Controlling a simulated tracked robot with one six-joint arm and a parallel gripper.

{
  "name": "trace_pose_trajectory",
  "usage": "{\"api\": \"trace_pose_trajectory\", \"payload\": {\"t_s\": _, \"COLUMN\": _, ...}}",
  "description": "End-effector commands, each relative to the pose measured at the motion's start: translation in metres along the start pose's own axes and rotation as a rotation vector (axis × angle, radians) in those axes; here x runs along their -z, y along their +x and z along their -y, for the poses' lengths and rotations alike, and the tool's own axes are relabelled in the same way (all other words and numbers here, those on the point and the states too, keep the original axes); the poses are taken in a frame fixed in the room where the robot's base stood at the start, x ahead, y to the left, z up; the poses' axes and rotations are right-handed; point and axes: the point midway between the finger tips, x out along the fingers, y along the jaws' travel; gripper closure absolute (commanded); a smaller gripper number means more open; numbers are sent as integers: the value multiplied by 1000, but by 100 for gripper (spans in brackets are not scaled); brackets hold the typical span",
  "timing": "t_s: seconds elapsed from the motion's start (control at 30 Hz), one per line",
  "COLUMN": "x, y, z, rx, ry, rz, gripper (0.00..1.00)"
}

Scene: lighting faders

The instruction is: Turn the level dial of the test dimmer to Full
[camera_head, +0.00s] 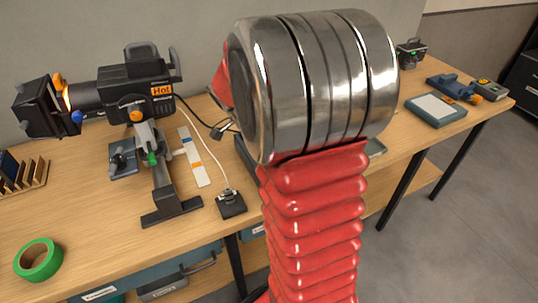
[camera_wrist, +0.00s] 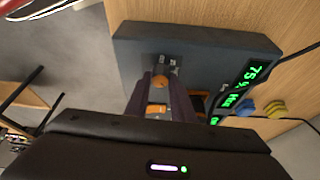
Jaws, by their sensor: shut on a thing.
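The test dimmer (camera_wrist: 205,55) is a dark blue-grey box on the wooden table in the wrist view. Its green display (camera_wrist: 250,82) reads 75 % on one line; the other lines are too small to read surely. My gripper (camera_wrist: 160,94) reaches onto the box from below in the picture and is shut on the orange level dial (camera_wrist: 160,82). The fingers hide part of the dial, and small markings beside it are not readable. In the head view my arm hides the gripper and most of the dimmer.
A stage light (camera_head: 135,85) labelled Hot stands left on the table (camera_head: 95,205). A small black box (camera_head: 231,204) with a pale cable lies near the front edge. Green tape (camera_head: 38,260) lies front left. A blue-grey tray (camera_head: 436,109) lies right.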

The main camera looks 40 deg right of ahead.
Motion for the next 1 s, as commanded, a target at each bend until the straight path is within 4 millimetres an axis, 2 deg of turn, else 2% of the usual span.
{"api": "trace_pose_trajectory", "payload": {"t_s": 0.6, "x": -2, "y": 1, "z": 6, "rx": -209, "ry": 511, "rz": 7, "gripper": 100}}
{"api": "trace_pose_trajectory", "payload": {"t_s": 1.0, "x": -1, "y": 1, "z": 7, "rx": -269, "ry": 656, "rz": 8, "gripper": 100}}
